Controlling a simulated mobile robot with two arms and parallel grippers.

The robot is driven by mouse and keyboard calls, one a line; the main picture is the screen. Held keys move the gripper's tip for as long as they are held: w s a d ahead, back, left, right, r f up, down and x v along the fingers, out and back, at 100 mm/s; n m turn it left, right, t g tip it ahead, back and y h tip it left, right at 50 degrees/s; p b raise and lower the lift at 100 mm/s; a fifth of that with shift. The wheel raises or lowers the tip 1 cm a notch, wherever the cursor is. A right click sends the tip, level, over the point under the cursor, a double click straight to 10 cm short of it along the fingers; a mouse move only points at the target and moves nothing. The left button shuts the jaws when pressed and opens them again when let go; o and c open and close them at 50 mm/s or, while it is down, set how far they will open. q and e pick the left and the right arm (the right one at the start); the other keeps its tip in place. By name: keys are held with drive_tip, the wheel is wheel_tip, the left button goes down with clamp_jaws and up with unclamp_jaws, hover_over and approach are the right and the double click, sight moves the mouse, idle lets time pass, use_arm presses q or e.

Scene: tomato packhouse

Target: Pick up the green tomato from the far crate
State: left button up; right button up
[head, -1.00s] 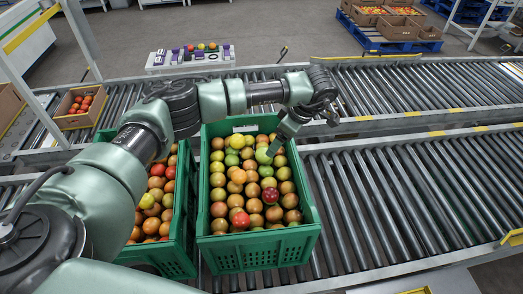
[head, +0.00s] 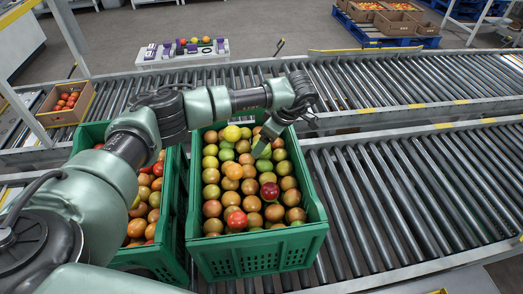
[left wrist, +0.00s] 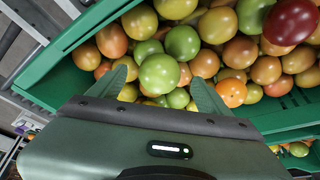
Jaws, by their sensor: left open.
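The right green crate (head: 255,247) is full of tomatoes in mixed red, orange and green. My left arm reaches over it from the left, and my left gripper (head: 261,150) is over its far part, among the tomatoes' tops. In the left wrist view the gripper is open, and a light green tomato (left wrist: 159,73) shows between and just beyond its fingertips. I cannot tell whether the fingers touch it. Other green tomatoes lie behind it, one (left wrist: 182,42) close by and one (left wrist: 254,15) farther right. The gripper hides part of the far tomatoes in the head view.
A second green crate (head: 168,262) of tomatoes stands at the left, partly behind my arm. Roller conveyors (head: 410,190) run across, with empty rollers to the right. A cardboard box (head: 68,115) of red tomatoes sits at far left. A dark red tomato (left wrist: 291,21) lies nearby.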

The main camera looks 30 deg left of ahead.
use_arm(q)
drive_tip(key=shift+b+x, duration=0.35)
drive_tip(key=shift+x, duration=0.85)
drive_tip(key=shift+r, duration=0.15)
use_arm(e)
drive_tip(key=shift+f, duration=0.65)
use_arm(q)
drive_tip(key=c, duration=1)
use_arm(e)
drive_tip(key=shift+w, duration=0.1)
